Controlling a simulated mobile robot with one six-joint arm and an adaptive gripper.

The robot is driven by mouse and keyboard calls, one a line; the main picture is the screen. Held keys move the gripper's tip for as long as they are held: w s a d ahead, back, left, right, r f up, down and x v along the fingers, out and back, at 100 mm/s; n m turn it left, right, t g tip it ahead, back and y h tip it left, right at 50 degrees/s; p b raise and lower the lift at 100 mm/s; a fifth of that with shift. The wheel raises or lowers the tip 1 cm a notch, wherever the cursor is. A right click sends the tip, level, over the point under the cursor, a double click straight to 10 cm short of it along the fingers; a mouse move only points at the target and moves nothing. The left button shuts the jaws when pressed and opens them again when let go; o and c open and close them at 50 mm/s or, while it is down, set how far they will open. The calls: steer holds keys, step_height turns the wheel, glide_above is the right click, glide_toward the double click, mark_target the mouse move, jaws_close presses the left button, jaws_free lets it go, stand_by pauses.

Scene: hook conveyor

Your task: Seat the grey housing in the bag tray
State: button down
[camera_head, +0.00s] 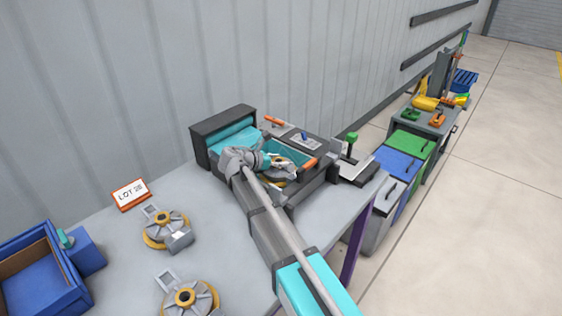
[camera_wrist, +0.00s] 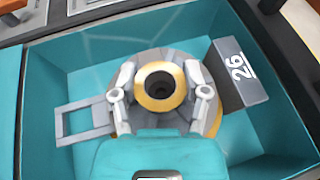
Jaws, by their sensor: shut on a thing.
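The grey housing (camera_wrist: 208,85) has a yellow collar around a dark hole, a flat loop handle (camera_wrist: 80,123) on the left and a grey block marked 26 (camera_wrist: 240,75) on the right. My gripper (camera_wrist: 158,85) has one finger on each side of the collar and is shut on it. In the wrist view the housing is inside the teal walls of the bag tray (camera_wrist: 45,80). In the head view my gripper (camera_head: 265,160) is over the teal bag tray (camera_head: 292,148). Whether the housing touches the tray floor cannot be told.
Two similar housings (camera_head: 166,228) (camera_head: 187,297) lie on the grey table (camera_head: 120,270). A LOT 26 sign (camera_head: 131,194) and a blue bin (camera_head: 45,270) are at left. The machine's dark box with a teal roll (camera_head: 225,135) stands behind my gripper; a green-knobbed lever (camera_head: 351,140) is at right.

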mark_target(279, 160)
steer(key=shift+f+b, duration=0.55)
steer(key=shift+r+p, duration=4.1)
steer(key=shift+f+b, duration=0.35)
steer(key=shift+f, duration=0.05)
steer(key=shift+f+b, duration=0.8)
steer(key=shift+b, duration=0.05)
stand_by(2.1)
